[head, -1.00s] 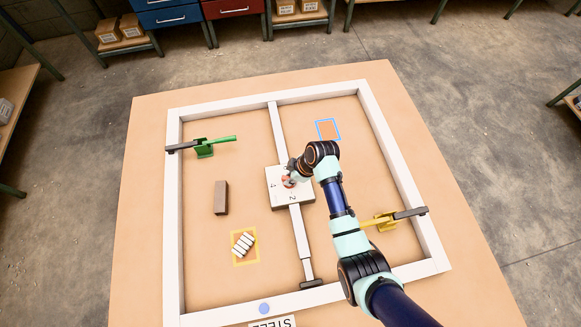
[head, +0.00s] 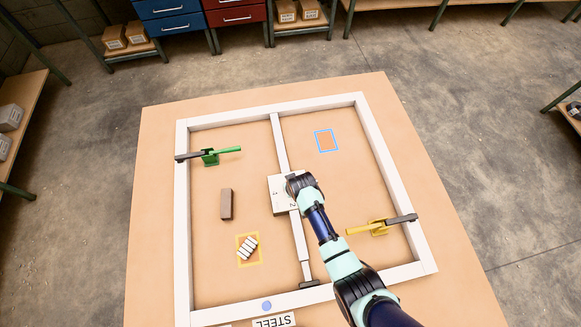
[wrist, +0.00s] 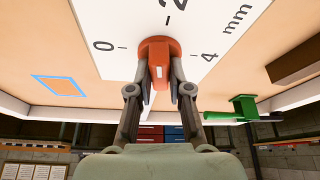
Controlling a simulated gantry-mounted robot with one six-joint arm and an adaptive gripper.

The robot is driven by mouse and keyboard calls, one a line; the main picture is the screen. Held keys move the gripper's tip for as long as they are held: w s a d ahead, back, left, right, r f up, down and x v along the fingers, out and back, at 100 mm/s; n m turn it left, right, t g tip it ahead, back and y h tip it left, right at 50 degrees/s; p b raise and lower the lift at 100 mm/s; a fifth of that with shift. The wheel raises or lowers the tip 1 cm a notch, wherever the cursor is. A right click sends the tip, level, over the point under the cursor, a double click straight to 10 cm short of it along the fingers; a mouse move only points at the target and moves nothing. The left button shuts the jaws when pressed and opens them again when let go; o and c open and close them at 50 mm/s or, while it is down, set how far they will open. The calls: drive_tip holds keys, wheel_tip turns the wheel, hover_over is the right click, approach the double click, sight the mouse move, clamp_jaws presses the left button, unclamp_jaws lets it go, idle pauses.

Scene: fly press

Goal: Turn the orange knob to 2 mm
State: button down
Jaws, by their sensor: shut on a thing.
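The orange knob (wrist: 157,48) stands on the white dial plate (wrist: 115,62), which also shows in the head view (head: 279,197). The plate carries the marks 0, 2 and 4 and the letters mm. In the wrist view 0 is left of the knob, 2 is beyond it and 4 is to the right. My gripper (wrist: 160,70) is shut on the knob, one finger on each side. A white line shows on the knob's near face; which mark it indicates I cannot tell. In the head view my wrist hides the knob.
A green-handled clamp (head: 211,157) and a yellow-handled clamp (head: 378,227) sit on the white frame (head: 184,230). A brown block (head: 226,204) and several white pieces (head: 248,248) in a yellow outline lie left of the plate. The blue outline (head: 326,141) is empty.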

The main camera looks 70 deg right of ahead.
drive_tip(key=shift+m+g+h, duration=0.3)
drive_tip(key=shift+m, duration=0.8)
drive_tip(key=c, duration=1.1)
unclamp_jaws()
drive_tip(key=v, duration=1.2)
drive_tip(key=shift+w, duration=0.1)
